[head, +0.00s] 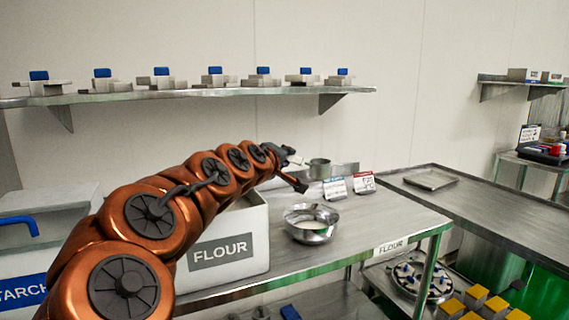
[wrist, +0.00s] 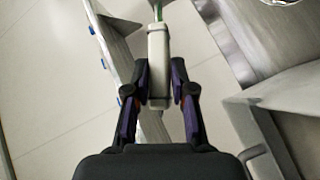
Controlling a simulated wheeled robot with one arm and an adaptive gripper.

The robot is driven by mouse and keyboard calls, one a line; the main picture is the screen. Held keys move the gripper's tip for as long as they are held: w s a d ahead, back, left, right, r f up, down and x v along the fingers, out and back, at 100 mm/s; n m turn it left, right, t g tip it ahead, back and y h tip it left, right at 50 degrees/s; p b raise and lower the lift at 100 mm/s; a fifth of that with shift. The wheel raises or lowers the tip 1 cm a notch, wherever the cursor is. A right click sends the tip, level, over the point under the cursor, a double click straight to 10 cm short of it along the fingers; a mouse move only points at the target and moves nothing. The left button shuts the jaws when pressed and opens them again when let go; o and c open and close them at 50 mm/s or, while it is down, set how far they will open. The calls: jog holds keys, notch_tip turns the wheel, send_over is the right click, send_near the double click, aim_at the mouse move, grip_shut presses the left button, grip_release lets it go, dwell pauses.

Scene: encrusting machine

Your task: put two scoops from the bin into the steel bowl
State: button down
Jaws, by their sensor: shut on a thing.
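My gripper (wrist: 160,90) is shut on the pale grey handle of a scoop (wrist: 158,50) in the wrist view. The scoop's metal end runs up to the top edge there. In the head view my gripper (head: 296,170) is above the bench, at the right end of the flour bin, and a small grey cup (head: 319,164) shows just beyond it. The white bin (head: 221,252), labelled FLOUR, is partly hidden behind my arm, and its contents cannot be seen. The steel bowl (head: 312,234) stands on the bench right of the bin, below and slightly right of my gripper.
Two small sign cards (head: 335,188) stand behind the bowl. A starch bin (head: 22,258) is at left. A wall shelf (head: 200,96) holds several blue-topped items. A second bench with a shallow tray (head: 430,179) is at right. The bench is clear right of the bowl.

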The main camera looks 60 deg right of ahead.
jog(key=shift+r+p, duration=1.4)
jog(key=shift+r, duration=0.7)
